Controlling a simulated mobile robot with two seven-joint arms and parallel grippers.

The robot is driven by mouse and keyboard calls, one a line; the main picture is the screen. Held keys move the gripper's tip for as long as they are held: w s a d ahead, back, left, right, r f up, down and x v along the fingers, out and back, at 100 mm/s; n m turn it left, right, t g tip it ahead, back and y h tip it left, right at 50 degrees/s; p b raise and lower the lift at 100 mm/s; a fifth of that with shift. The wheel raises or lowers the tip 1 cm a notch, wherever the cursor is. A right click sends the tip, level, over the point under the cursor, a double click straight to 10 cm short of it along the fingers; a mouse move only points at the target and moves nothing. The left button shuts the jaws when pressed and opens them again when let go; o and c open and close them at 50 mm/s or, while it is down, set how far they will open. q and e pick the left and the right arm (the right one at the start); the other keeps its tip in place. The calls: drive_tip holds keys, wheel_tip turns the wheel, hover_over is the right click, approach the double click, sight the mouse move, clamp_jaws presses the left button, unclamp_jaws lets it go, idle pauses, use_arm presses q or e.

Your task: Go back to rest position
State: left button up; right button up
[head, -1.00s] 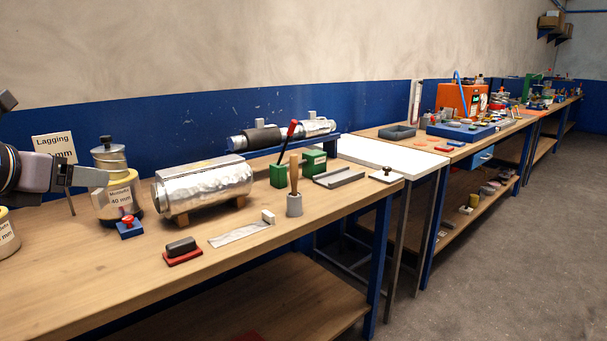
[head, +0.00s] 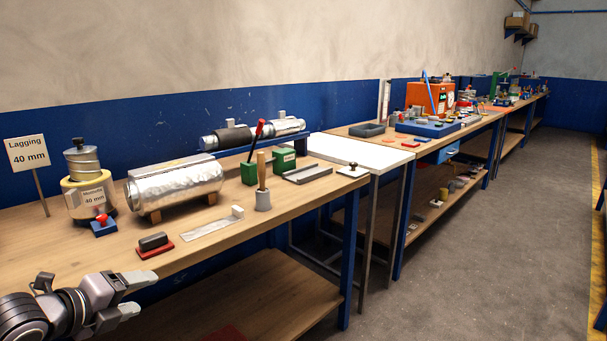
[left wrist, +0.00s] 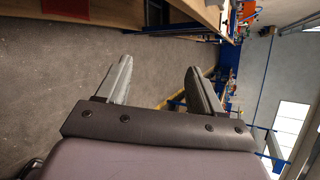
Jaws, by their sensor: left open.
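My left gripper (head: 135,294) is in the lower left of the head view, in front of the bench's near edge and apart from the bench things. It is open and empty. Its two fingers also show spread apart in the left wrist view (left wrist: 160,85), with floor and bench edges beyond them. My right gripper is not in either view.
Grey floor (head: 480,270) is free at the right.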

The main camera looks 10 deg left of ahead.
use_arm(q)
drive_tip(key=s+d+f+n, duration=0.4)
drive_tip(key=f+n, duration=0.1)
drive_tip(key=f, duration=0.3)
drive_tip(key=s+d+f+n, duration=0.3)
drive_tip(key=d+f+n, duration=0.15)
drive_tip(key=f, duration=0.25)
drive_tip(key=s+d+f+n, duration=0.3)
drive_tip(key=s+f+n, duration=0.2)
drive_tip(key=s+n, duration=0.1)
drive_tip(key=s+d+f+n+g, duration=0.1)
drive_tip(key=s+d+f+n, duration=0.3)
drive_tip(key=s+n, duration=0.3)
drive_tip(key=shift+s+f+y+p, duration=0.4)
drive_tip(key=shift+s+f+p, duration=0.05)
drive_tip(key=shift+f, duration=0.15)
drive_tip(key=shift+n, duration=0.25)
